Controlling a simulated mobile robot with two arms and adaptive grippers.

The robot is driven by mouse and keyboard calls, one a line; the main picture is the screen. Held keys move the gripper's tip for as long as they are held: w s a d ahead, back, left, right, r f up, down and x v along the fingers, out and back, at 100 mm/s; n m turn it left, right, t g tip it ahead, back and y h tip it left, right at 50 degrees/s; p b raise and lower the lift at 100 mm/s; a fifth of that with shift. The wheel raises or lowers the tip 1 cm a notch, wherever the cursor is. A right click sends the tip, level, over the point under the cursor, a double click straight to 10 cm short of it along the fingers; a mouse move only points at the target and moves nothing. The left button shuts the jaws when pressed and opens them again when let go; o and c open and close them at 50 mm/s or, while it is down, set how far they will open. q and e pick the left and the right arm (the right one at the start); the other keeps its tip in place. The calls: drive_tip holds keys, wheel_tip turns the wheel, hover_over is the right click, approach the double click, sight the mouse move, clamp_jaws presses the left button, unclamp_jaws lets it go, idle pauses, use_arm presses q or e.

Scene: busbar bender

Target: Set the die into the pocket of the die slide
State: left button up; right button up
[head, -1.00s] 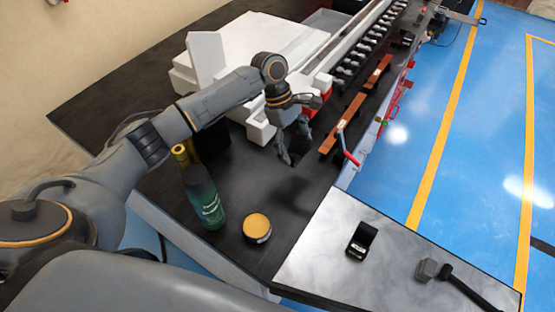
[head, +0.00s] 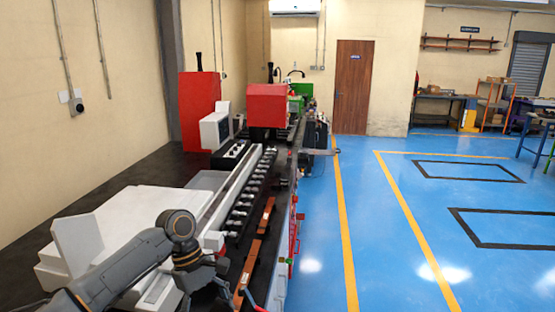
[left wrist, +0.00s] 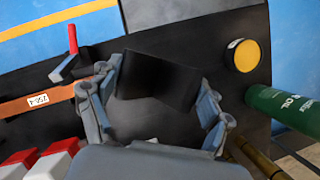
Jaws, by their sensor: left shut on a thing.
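In the left wrist view my left gripper (left wrist: 160,82) is shut on a black block (left wrist: 158,78), which I take to be the die. The block sits between the two grey fingers, over the dark bench top. My right gripper is not in view.
In the left wrist view, a copper bar (left wrist: 40,101) labelled 250-4 and a red handle (left wrist: 73,40) lie left of the gripper. A yellow-topped tin (left wrist: 243,55) and a green bottle (left wrist: 285,107) stand right. White housing (head: 125,225) and a row of rollers (head: 245,205) flank the bench.

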use_arm(q)
drive_tip(key=s+a+f+m+y+b, duration=0.1)
drive_tip(key=s+f+m+b, duration=0.1)
drive_tip(key=s, duration=0.3)
drive_tip(key=s+a+f+m+g+y+b, duration=0.1)
drive_tip(key=s+f+m+b, duration=0.1)
drive_tip(key=s, duration=0.4)
drive_tip(key=s+a+f+m+y+b, duration=0.1)
drive_tip(key=s+a+f+m+b, duration=0.1)
drive_tip(key=s+m+b, duration=0.2)
drive_tip(key=shift+s+f+m+g, duration=0.35)
drive_tip(key=shift+s+m, duration=0.3)
drive_tip(key=shift+m, duration=0.35)
drive_tip(key=shift+s+a+y, duration=0.1)
drive_tip(key=shift+s+y, duration=0.2)
drive_tip(key=shift+s, duration=0.05)
drive_tip(key=shift+m, duration=0.3)
